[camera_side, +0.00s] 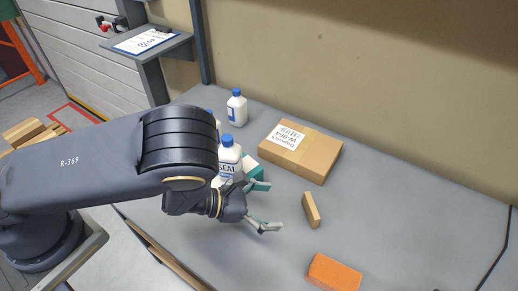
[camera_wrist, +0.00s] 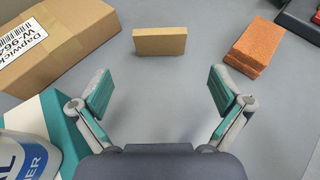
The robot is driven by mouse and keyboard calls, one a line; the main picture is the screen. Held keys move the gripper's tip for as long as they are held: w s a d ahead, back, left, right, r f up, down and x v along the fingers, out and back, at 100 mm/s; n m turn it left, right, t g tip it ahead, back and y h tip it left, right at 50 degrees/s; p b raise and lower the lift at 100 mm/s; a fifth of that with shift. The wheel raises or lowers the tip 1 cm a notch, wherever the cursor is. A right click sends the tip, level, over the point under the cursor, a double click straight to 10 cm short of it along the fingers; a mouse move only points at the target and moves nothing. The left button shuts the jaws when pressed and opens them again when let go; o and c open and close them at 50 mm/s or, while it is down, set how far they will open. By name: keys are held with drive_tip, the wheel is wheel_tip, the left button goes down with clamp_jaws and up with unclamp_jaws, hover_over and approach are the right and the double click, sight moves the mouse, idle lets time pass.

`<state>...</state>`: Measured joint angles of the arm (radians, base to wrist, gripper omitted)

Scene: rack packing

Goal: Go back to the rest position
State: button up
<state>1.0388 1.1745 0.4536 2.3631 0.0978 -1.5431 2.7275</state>
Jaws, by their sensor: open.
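My gripper (camera_side: 264,206) is open and empty above the grey table (camera_side: 390,205). In the wrist view its two green-padded fingers (camera_wrist: 161,92) are spread wide with bare table between them. A small tan block (camera_side: 311,210) stands on the table just beyond the fingertips, apart from them; it also shows at the top middle of the wrist view (camera_wrist: 160,41).
A cardboard box (camera_side: 300,150) with a label lies behind the gripper. White bottles with blue caps (camera_side: 237,108) stand behind my arm, one (camera_side: 229,155) close by. A teal-and-white box (camera_side: 252,168) is partly hidden. Orange blocks (camera_side: 333,273) lie at the front. The table's right side is clear.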

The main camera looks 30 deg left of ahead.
drive_tip(key=shift+w+a, duration=0.2)
drive_tip(key=shift+a, duration=0.05)
drive_tip(key=w+a+r+n+t, duration=0.2)
drive_tip(key=w+r+n+t, duration=0.15)
drive_tip(key=w+r, duration=0.55)
drive_tip(key=w+a+r+n+t+y, duration=0.1)
drive_tip(key=a+r+n+t+y, duration=0.15)
drive_tip(key=a+r+n, duration=0.75)
drive_tip(key=w+a+r+n+t+y, duration=0.2)
drive_tip(key=a+r+n+y, duration=0.3)
drive_tip(key=r, duration=1)
drive_tip(key=s+a+r+n+g+y, duration=0.2)
drive_tip(key=s+a+r+n+g, duration=0.2)
drive_tip(key=s+a+n, duration=0.75)
drive_tip(key=s+d+f+n+g, duration=0.1)
drive_tip(key=s+f+n+g, duration=0.3)
drive_tip(key=s+n, duration=0.3)
drive_tip(key=s+d+f+n+g, duration=0.1)
drive_tip(key=s+f+n+g, duration=0.3)
drive_tip(key=s+n, duration=0.4)
drive_tip(key=shift+s+d+f, duration=0.15)
drive_tip(key=shift+d+f, duration=0.1)
drive_tip(key=shift+f, duration=0.6)
